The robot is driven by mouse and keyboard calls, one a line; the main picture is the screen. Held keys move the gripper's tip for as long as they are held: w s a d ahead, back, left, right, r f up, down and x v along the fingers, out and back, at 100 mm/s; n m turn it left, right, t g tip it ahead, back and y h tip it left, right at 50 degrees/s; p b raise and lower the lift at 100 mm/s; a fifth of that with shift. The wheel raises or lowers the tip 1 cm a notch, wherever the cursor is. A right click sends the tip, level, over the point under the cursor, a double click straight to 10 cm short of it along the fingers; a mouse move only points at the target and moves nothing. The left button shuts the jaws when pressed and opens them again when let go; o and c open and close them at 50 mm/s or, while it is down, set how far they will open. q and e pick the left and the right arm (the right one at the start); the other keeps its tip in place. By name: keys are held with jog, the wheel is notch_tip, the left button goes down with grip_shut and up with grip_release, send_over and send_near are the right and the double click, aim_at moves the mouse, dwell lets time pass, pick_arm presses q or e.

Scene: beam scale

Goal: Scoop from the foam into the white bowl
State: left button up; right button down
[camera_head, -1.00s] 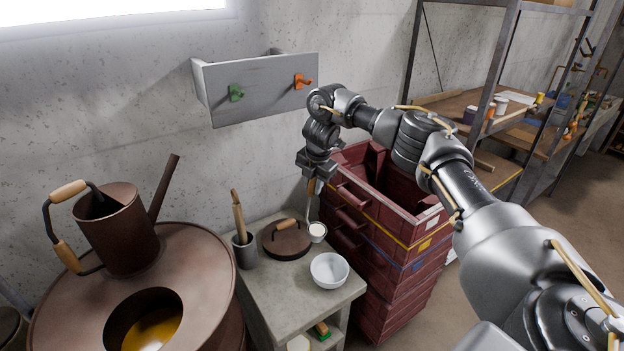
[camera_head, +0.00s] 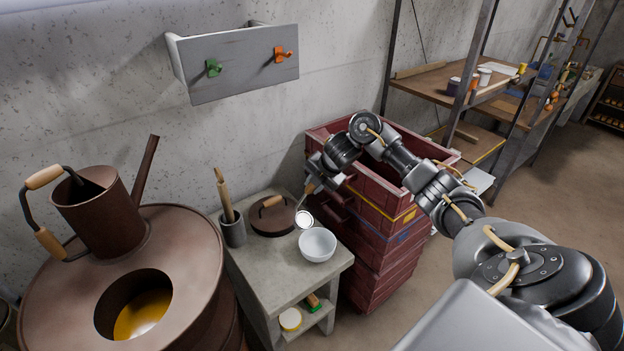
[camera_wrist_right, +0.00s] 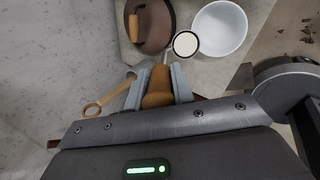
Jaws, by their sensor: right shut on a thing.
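My right gripper (camera_head: 313,187) is shut on the wooden handle of a ladle (camera_head: 304,219). The handle also shows between its fingers in the right wrist view (camera_wrist_right: 158,88). The ladle's round cup (camera_wrist_right: 186,43) looks pale inside; I cannot tell whether that is foam. The white bowl (camera_head: 318,244) stands upright on the grey stand (camera_head: 260,280), its inside looking empty. The cup is just behind and left of the bowl's rim in the head view, and beside it in the wrist view (camera_wrist_right: 221,28). My left gripper is not in view.
A brown lid (camera_head: 271,215) and a holder with wooden-handled tools (camera_head: 232,229) stand behind the bowl. Stacked red crates (camera_head: 395,240) are close on the right. A brown drum (camera_head: 205,265), with yellow contents in its opening, carries a watering can (camera_head: 105,215) on the left.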

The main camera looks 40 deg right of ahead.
jog(key=shift+a, duration=0.1)
dwell(0.3)
jog(key=shift+d+f, duration=0.3)
jog(key=shift+d, duration=0.1)
jog(key=shift+s+d+f+b, duration=0.2)
jog(key=shift+s+b, duration=0.15)
jog(key=shift+b, duration=0.5)
jog(key=s+t+b, duration=0.1)
jog(key=b, duration=0.2)
jog(key=s+d+t+b, duration=0.1)
jog(key=s+b, duration=0.1)
jog(key=s+t+y+b, duration=0.1)
jog(key=b, duration=0.2)
jog(key=shift+s+d+f+b, duration=0.2)
jog(key=shift+s+f+b, duration=0.05)
jog(key=shift+f+b, duration=0.1)
dwell(0.5)
